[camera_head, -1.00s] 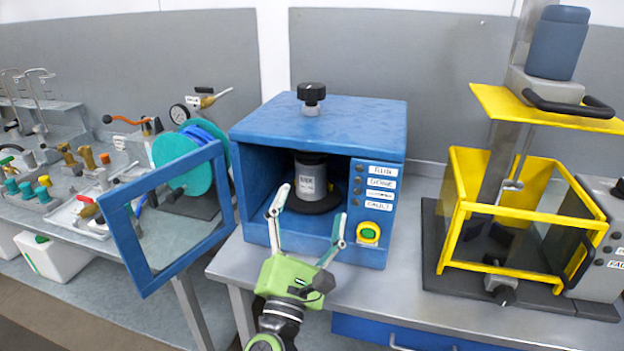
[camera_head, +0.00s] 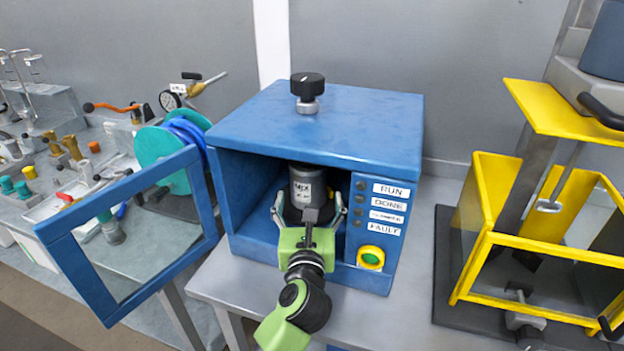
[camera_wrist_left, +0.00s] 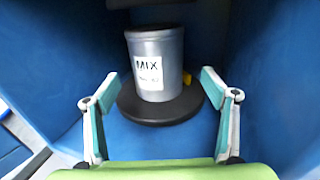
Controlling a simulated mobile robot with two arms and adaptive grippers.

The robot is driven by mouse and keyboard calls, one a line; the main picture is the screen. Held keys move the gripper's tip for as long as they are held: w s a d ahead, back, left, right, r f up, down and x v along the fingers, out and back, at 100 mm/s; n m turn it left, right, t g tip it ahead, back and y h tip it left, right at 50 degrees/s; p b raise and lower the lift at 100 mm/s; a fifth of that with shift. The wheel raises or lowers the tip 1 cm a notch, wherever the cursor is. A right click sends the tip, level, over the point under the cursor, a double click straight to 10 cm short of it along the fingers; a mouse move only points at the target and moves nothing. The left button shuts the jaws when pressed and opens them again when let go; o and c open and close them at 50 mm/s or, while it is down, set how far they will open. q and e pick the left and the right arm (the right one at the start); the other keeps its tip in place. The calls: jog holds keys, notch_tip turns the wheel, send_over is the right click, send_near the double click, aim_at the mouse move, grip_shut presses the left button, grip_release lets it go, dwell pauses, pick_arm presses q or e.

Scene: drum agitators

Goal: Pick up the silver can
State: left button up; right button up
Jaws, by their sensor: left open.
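The silver can (camera_head: 306,184) stands upright inside the open blue box-shaped machine, with a white label reading "MIX". In the left wrist view the can (camera_wrist_left: 156,60) rests on a round black base (camera_wrist_left: 160,108), and a dark part sits on or just above its top. My left gripper (camera_head: 308,200) reaches into the machine's opening with its fingers spread. In the left wrist view the open gripper (camera_wrist_left: 162,95) has one finger on each side, nearer than the can, and nothing is between the tips. My right gripper is not in view.
The blue machine (camera_head: 250,125) has side walls close around the gripper. Its framed door (camera_head: 75,280) hangs open at the left. A panel with labels and a green button (camera_head: 370,257) is right of the opening. A yellow-framed machine (camera_head: 480,250) stands further right.

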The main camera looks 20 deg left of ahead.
pick_arm(q)
jog(key=shift+w+a+r, duration=0.15)
jog(key=shift+w, duration=0.25)
jog(key=shift+w+a+r+p, duration=0.2)
jog(key=shift+w+a+p, duration=0.15)
jog(key=shift+w, duration=0.3)
jog(key=p+x, duration=0.1)
jog(key=x, duration=0.2)
jog(key=shift+w+a, duration=0.1)
jog(key=shift+w, duration=0.15)
jog(key=shift+w+a, duration=0.1)
jog(key=shift+w, duration=0.4)
jog(key=c, duration=1.5)
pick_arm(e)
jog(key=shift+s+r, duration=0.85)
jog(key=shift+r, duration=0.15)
